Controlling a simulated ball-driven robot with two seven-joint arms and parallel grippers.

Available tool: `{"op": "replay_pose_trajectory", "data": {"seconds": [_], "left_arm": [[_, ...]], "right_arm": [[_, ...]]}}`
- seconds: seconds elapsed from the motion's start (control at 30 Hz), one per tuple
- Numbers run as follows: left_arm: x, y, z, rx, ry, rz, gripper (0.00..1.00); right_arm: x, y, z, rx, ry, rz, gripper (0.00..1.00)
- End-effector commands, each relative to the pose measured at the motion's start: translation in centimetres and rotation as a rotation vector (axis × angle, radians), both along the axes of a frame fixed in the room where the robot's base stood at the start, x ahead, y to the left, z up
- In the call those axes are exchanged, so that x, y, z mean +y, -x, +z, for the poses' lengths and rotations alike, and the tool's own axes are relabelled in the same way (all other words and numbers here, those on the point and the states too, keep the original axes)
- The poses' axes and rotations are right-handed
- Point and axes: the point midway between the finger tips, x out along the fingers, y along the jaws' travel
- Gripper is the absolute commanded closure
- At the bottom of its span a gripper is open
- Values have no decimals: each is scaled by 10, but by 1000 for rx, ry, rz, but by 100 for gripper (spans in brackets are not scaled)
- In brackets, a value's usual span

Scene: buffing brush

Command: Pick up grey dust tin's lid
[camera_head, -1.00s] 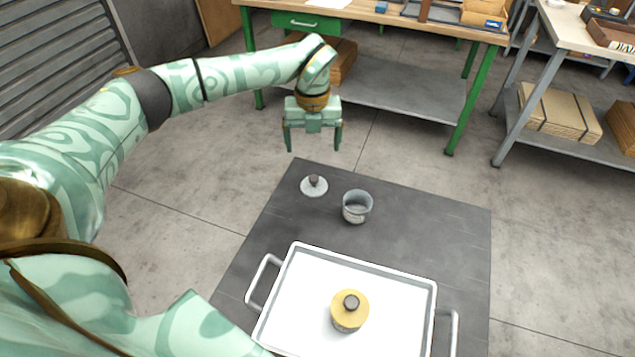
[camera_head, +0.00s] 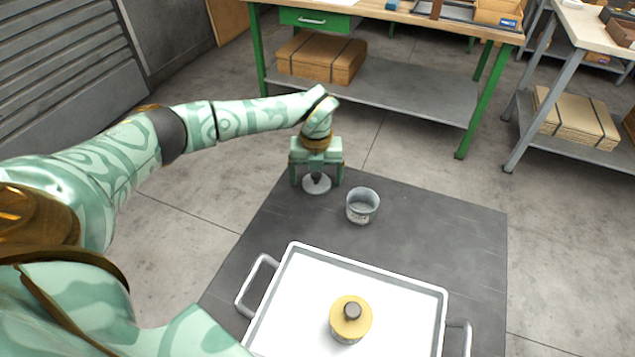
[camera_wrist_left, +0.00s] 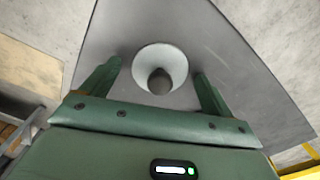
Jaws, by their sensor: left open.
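The grey dust tin's lid (camera_head: 317,187) is a pale round disc with a dark knob, lying on the dark table top at its far left corner. My left gripper (camera_head: 317,184) is open above it, fingers pointing down on either side of the knob. In the left wrist view the lid (camera_wrist_left: 148,62) and its knob (camera_wrist_left: 160,81) show between the two spread fingers. I cannot tell whether the fingers touch the lid. The open grey tin (camera_head: 362,207) stands upright to the right of the lid. My right gripper is not in view.
A white tray (camera_head: 290,300) with handles lies at the front of the table (camera_head: 440,235). The table's right part is clear. A green-legged workbench (camera_head: 400,95) stands behind.

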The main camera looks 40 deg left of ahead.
Motion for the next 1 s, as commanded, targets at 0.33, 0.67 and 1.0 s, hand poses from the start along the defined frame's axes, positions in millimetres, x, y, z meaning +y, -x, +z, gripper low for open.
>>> {"op": "replay_pose_trajectory", "data": {"seconds": [0.33, 0.67, 1.0], "left_arm": [[0, 0, 1, 0, 0, 0, 60], [0, 0, 6, -1, 0, 0, 60], [-17, 14, 68, -8, 1, -6, 60]], "right_arm": [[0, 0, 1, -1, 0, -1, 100], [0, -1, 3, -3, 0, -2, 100], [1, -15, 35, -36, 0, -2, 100]]}}
